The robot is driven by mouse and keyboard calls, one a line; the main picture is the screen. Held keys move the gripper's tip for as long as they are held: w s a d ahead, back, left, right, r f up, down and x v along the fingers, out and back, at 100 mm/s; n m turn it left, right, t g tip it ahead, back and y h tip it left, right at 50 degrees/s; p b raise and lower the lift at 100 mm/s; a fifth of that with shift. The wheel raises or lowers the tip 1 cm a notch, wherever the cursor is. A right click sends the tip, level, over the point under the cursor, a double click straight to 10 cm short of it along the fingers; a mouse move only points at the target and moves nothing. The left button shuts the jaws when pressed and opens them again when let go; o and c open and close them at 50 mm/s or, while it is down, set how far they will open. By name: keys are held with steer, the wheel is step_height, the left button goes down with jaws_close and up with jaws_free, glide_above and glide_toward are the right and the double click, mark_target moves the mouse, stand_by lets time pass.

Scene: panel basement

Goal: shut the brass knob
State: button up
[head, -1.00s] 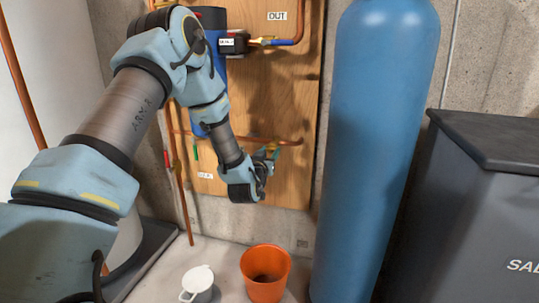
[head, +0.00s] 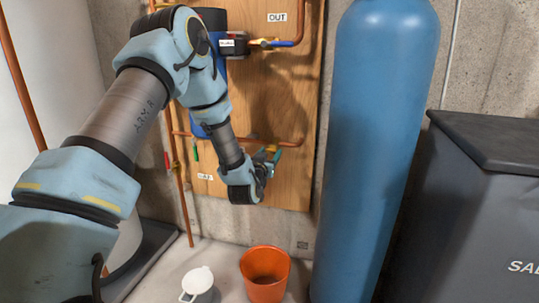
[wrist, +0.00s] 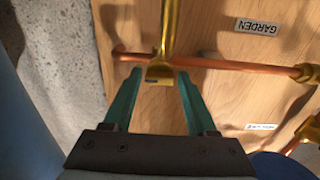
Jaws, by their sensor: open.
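A brass fitting (wrist: 170,28) runs down from the top of the wrist view and widens at its lower end, in front of a copper pipe. I take it for the brass knob, but its outline does not show clearly. My gripper (wrist: 159,74) is open, its two green fingers apart on either side of the fitting's wide lower end. I cannot tell whether either finger touches it. In the head view my gripper (head: 270,156) is at the wooden board (head: 285,105), by the lower copper pipe, and my wrist hides most of the fitting.
A GARDEN label (wrist: 256,26) is on the board. A tall blue cylinder (head: 370,150) stands right of the board. An orange bucket (head: 265,290) and a white lidded cup (head: 198,281) stand on the floor below. A dark bin (head: 470,220) is at the right.

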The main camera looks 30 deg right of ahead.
steer(key=v, duration=1)
steer(key=shift+s+a+p, duration=0.25)
steer(key=shift+s+p, duration=0.05)
steer(key=shift+p, duration=0.05)
steer(key=w+a+n+g+y, duration=0.2)
steer(key=a+y, duration=0.2)
steer(key=a, duration=0.6)
steer(key=w+a+n+g+y, duration=0.1)
steer(key=w+a+g+y, duration=0.2)
steer(key=a, duration=0.6)
steer(key=s+a+r+n+g+y, duration=0.3)
steer(key=s+a+n+g+y, duration=0.3)
steer(key=s+a, duration=1.1)
step_height(320, 180, up, 29)
steer(key=w+m+h+p, duration=0.1)
steer(key=p, duration=2.8)
steer(key=shift+a+g+p, duration=0.3)
steer(key=shift+a+p, duration=0.05)
steer(key=shift+p, duration=0.05)
